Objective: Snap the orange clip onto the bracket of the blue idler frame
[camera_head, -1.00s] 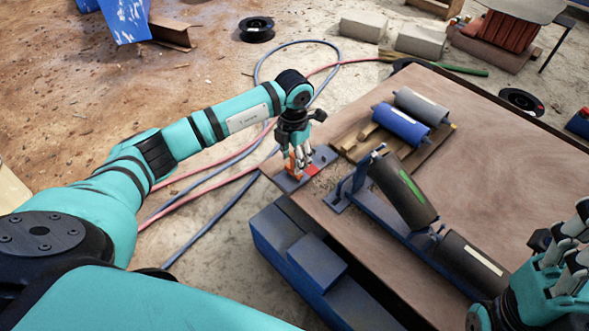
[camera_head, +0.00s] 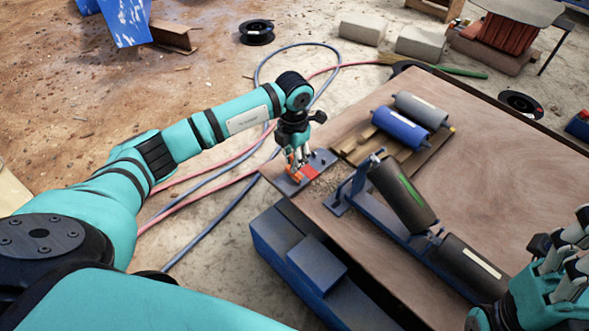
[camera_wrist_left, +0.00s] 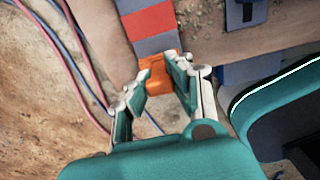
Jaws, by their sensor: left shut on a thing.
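My left gripper (camera_head: 297,164) is at the table's near left corner, fingers pointing down. In the left wrist view, the left gripper (camera_wrist_left: 158,88) has its fingers on either side of the orange clip (camera_wrist_left: 157,68) and is shut on it. In the head view the fingers partly cover the clip (camera_head: 297,175), low over a blue-grey plate with a red patch (camera_head: 310,171).
The frame carries dark rollers, one (camera_head: 402,195) with a green stripe. A blue roller (camera_head: 400,126) and a grey roller (camera_head: 421,109) lie on wooden strips behind. The wooden table (camera_head: 500,160) is clear at its middle right. Hoses (camera_head: 215,212) run over the ground at left.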

